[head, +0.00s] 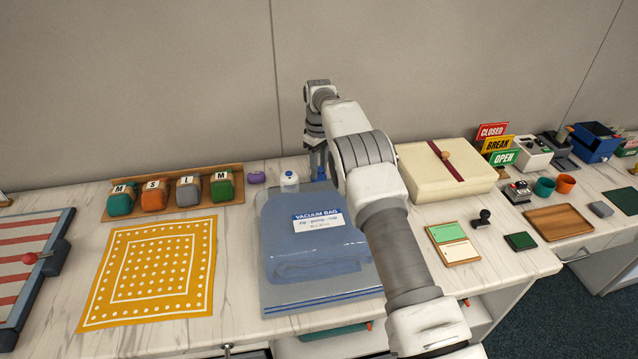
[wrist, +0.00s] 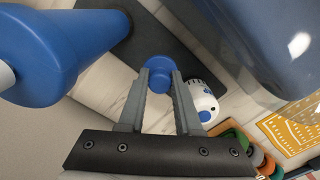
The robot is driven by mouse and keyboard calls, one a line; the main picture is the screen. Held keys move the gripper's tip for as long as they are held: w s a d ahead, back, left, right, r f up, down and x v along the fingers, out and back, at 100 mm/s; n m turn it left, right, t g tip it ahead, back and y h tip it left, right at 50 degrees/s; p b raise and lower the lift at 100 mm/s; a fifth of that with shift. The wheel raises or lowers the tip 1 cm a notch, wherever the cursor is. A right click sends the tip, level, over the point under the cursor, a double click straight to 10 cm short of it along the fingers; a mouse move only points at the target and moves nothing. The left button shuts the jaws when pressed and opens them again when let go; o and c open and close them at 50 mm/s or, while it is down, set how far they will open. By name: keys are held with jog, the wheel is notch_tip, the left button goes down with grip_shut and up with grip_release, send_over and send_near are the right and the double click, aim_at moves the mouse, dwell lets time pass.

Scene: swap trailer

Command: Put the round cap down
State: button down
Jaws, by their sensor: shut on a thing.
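The round cap (wrist: 159,66) is blue and sits between the fingertips of my gripper (wrist: 159,80) in the wrist view. My gripper is shut on it. In the head view my arm reaches to the back of the counter, and I cannot make out the cap there. The vacuum bag (head: 320,250) is a clear blue bag with folded contents, lying flat in front of my gripper. Its glossy surface (wrist: 260,35) fills the upper right of the wrist view. Whether the cap touches anything below it cannot be told.
A white canister (head: 289,181) stands behind the bag; it is close beside my gripper in the wrist view (wrist: 200,101). A large blue body (wrist: 45,55) is near on the other side, by a dark slab (wrist: 180,62). A cream box (head: 440,172) stands right. A yellow dotted cloth (head: 150,270) lies left.

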jog(key=shift+f, duration=2.55)
jog(key=shift+f, duration=0.2)
jog(key=c, duration=0.6)
grip_release()
jog(key=shift+r, duration=0.1)
